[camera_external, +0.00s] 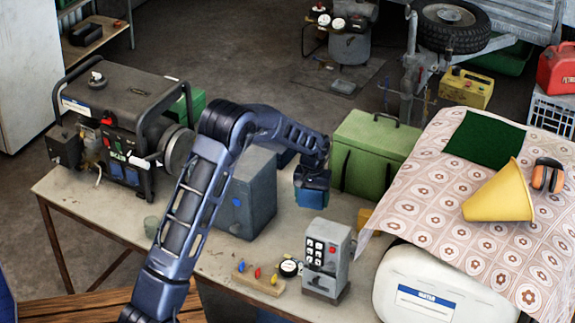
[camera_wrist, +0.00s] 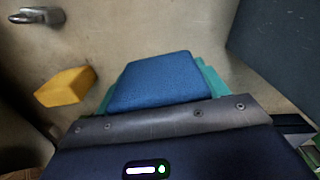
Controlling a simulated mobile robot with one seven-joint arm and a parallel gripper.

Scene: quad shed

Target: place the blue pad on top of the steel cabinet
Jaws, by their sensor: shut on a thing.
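My gripper (camera_external: 311,188) is shut on the blue pad (camera_external: 310,199) and holds it above the workbench, to the right of the steel cabinet. In the wrist view the blue pad (camera_wrist: 153,82) sits between the teal fingers. The steel cabinet (camera_external: 249,197) is a blue-grey box with a blue dot on its front. My arm crosses in front of part of it and hides some of its top. In the wrist view a dark blue-grey side, likely the cabinet (camera_wrist: 285,50), fills the upper right.
A green case (camera_external: 375,150) stands just right of my gripper, with a yellow block (camera_external: 364,217) near it. A grey keypad box (camera_external: 327,258) stands at the front of the workbench (camera_external: 213,267). A generator (camera_external: 122,110) stands at the left. The yellow block (camera_wrist: 66,86) also shows in the wrist view.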

